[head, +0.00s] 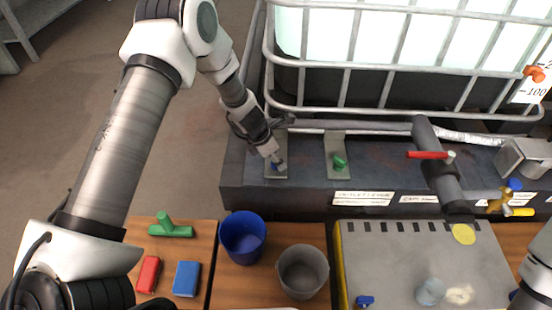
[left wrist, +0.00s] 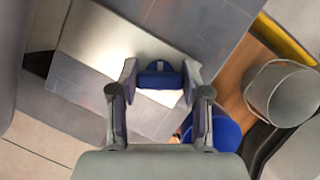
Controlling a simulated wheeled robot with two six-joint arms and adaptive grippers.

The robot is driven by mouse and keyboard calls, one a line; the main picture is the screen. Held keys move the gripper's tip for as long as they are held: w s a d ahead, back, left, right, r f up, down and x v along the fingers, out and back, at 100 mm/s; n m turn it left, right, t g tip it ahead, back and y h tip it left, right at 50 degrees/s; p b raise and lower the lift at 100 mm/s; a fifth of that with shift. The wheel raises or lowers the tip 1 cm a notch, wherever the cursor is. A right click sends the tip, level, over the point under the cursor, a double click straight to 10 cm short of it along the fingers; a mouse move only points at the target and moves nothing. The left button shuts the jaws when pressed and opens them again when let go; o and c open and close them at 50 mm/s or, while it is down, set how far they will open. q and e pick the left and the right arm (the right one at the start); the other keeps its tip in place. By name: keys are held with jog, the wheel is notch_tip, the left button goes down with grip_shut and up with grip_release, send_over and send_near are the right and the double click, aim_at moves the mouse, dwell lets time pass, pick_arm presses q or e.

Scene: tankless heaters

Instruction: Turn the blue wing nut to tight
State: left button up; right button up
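The blue wing nut (head: 281,167) sits on a grey upright plate (head: 276,172) on the dark ledge below the caged tank. My left gripper (head: 275,157) reaches down to it and partly hides it. In the left wrist view, the blue wing nut (left wrist: 160,79) lies between the two fingertips of my left gripper (left wrist: 160,70). The fingers appear to touch it on both sides, so the gripper looks shut on it. The nut's exact angle is hard to tell. Only a part of my right arm shows at the lower right edge; its gripper is out of view.
A green wing nut (head: 340,162) is on a similar plate to the right. A red-handled pipe valve (head: 428,155) stands farther right. The bench in front holds a blue bucket (head: 242,238), a grey bucket (head: 302,272), red (head: 148,274) and blue (head: 187,279) blocks and a green T-shaped piece (head: 169,229).

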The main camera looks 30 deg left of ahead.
pick_arm(q)
jog(key=shift+c, duration=0.7)
